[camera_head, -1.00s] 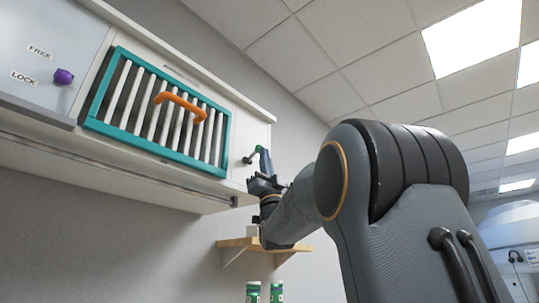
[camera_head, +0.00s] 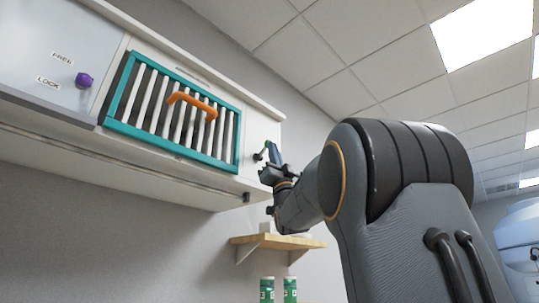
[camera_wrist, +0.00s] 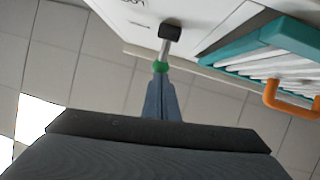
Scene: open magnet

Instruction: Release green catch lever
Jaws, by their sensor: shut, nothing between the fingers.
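The green catch lever (camera_head: 266,147) sticks out from the white cabinet face, right of the teal-framed grille. In the wrist view its green collar (camera_wrist: 160,66) sits on a metal stem that ends in a dark block (camera_wrist: 170,31). My gripper (camera_head: 273,152) is at the lever, its fingers shut. In the wrist view the fingertips (camera_wrist: 161,78) meet the green part or lie just in front of it; I cannot tell whether they touch. Nothing shows between the fingers.
The teal-framed grille (camera_head: 238,140) with white bars and an orange handle (camera_head: 192,104) is left of the lever. A purple knob (camera_head: 84,80) is by FREE and LOCK labels. A wooden shelf (camera_head: 250,240) and green cans (camera_head: 267,288) are below.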

